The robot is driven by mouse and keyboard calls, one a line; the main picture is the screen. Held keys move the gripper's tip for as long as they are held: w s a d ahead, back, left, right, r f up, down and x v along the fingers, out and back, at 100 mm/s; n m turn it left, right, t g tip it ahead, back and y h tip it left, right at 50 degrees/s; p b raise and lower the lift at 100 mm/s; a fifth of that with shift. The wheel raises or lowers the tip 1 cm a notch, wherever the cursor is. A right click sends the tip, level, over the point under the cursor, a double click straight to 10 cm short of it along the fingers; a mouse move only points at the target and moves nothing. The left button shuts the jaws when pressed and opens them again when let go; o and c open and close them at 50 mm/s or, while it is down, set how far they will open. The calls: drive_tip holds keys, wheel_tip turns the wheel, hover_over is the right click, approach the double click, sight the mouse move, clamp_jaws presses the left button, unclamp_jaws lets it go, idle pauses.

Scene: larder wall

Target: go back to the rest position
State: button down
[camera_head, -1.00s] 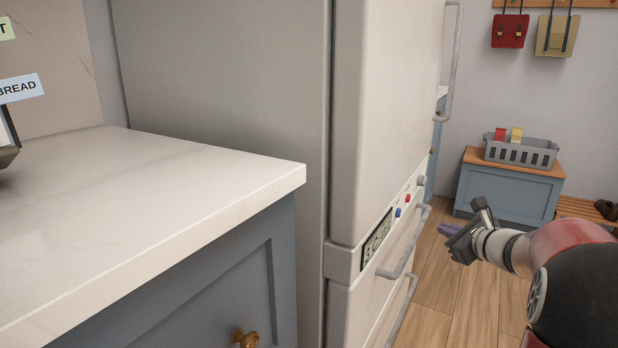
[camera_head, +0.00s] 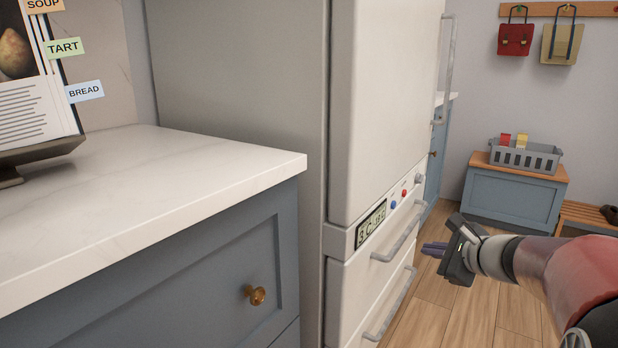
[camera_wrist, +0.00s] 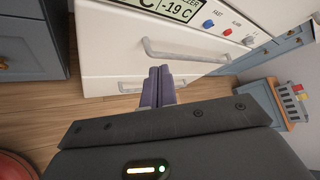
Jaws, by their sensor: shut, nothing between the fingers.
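My gripper (camera_head: 434,249) is at the right in the head view, in front of the freezer drawers of the tall white fridge (camera_head: 385,110). Its fingers point left toward the drawers. In the wrist view the two purple fingers (camera_wrist: 160,84) lie side by side, shut, with nothing between them. Beyond them show the upper drawer's handle (camera_wrist: 185,52) and part of the display (camera_wrist: 172,10). I cannot tell the exact gap between fingertips and drawer front, but no contact shows.
A white counter (camera_head: 150,190) over a blue cabinet stands at the left, with a recipe stand (camera_head: 40,90) on it. A blue chest (camera_head: 512,197) holding a grey basket (camera_head: 524,157) stands at the back right, beside a wooden bench (camera_head: 590,216). Wood floor lies between.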

drive_tip(key=s+a+n+g+p, duration=0.2)
drive_tip(key=s+a+n+g, duration=0.2)
drive_tip(key=s+a+n, duration=0.8)
drive_tip(key=s+d+f+n+g+h+p, duration=0.1)
drive_tip(key=s+f+n+g+h, duration=0.1)
drive_tip(key=s+n+h, duration=0.3)
drive_tip(key=s+n, duration=0.4)
drive_tip(key=s, duration=0.7)
drive_tip(key=shift+d+f+n+p, duration=0.15)
drive_tip(key=shift+d+n+p, duration=0.1)
drive_tip(key=shift+n+p, duration=0.15)
drive_tip(key=shift+s, duration=0.1)
